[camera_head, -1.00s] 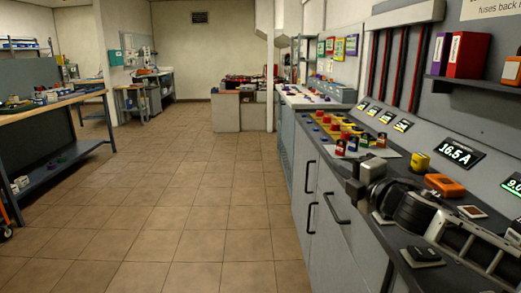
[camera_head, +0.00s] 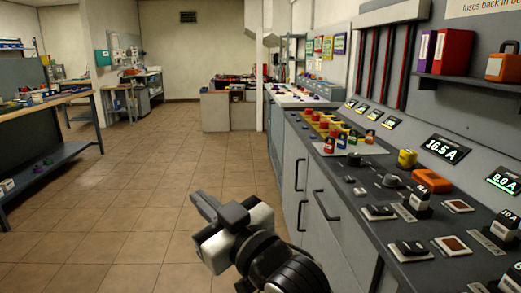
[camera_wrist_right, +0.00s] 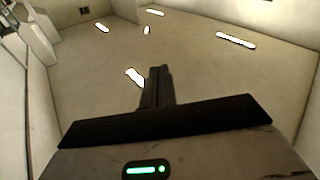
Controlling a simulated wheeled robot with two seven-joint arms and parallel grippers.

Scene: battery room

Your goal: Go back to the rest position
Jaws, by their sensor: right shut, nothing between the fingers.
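My right gripper (camera_head: 208,203) is in the head view at the lower middle, in front of the cabinet doors and over the tiled aisle. It is clear of the counter, with dark fingers and a pale body. Its fingers are shut with nothing between them. In the right wrist view the closed fingers (camera_wrist_right: 158,86) point up toward a pale ceiling with bright lamps. My left gripper is not in view.
The grey counter (camera_head: 375,222) on the right carries fuse blocks, an orange case (camera_head: 432,181) and lit displays (camera_head: 443,148). Black cabinet handles (camera_head: 325,205) stick out below. A workbench (camera_head: 55,104) stands on the left. The tiled aisle (camera_head: 150,170) between them is free.

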